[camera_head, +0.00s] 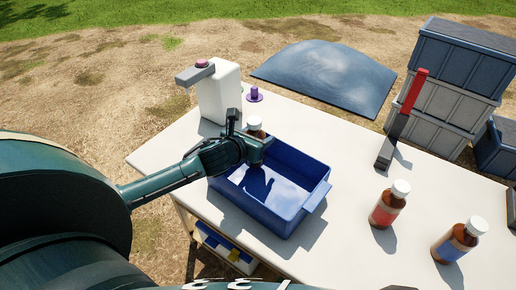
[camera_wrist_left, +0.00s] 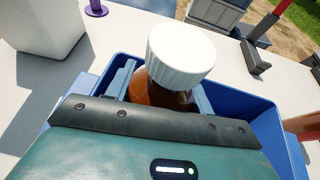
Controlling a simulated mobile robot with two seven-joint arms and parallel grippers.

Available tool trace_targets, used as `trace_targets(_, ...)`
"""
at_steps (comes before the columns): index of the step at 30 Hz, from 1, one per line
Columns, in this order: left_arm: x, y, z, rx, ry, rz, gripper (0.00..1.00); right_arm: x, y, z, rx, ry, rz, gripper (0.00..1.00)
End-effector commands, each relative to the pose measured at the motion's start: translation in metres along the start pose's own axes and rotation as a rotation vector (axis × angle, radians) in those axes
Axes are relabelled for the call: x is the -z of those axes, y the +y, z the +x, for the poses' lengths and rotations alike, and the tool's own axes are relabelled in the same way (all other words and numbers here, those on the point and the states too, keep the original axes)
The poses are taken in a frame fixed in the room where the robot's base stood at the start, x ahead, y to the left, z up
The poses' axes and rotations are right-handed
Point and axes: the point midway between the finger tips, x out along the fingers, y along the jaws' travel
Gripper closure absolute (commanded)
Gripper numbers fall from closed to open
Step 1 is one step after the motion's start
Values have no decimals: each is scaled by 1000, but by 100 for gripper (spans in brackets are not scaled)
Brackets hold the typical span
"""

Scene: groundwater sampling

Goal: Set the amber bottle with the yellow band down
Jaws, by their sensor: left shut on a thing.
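My left gripper (camera_head: 258,143) is shut on an amber bottle (camera_head: 254,125) with a white cap, over the blue tray (camera_head: 318,190). In the left wrist view the bottle's amber shoulder (camera_wrist_left: 160,88) and white cap show between the two fingers, with the tray (camera_wrist_left: 268,128) around and below. The bottle looks roughly upright. Its band is hidden by the gripper, so I cannot see its colour. A dark shadow lies on the tray floor; I cannot tell whether the bottle touches it. My right gripper is not in view.
A white container (camera_head: 220,95) and a small purple object (camera_head: 254,94) stand behind the tray. Amber bottles with a red band (camera_head: 385,210) and a blue band (camera_head: 453,243) stand at the right. A red-handled tool (camera_head: 400,125) stands near the far edge. The table (camera_head: 325,140) is clear between.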

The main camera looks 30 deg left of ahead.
Motion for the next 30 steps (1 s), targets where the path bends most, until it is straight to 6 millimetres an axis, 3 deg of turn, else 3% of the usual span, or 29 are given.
trace_targets(6,28,-1,11,0,1,-3,81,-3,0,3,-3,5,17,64)
trace_targets(17,32,0,13,0,-1,1,81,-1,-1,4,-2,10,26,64)
trace_targets(18,33,0,13,0,2,2,46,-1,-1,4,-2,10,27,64)
trace_targets(25,33,0,13,0,2,1,27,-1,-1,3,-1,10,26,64)
trace_targets(30,33,0,13,-1,2,1,26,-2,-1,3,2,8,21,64)
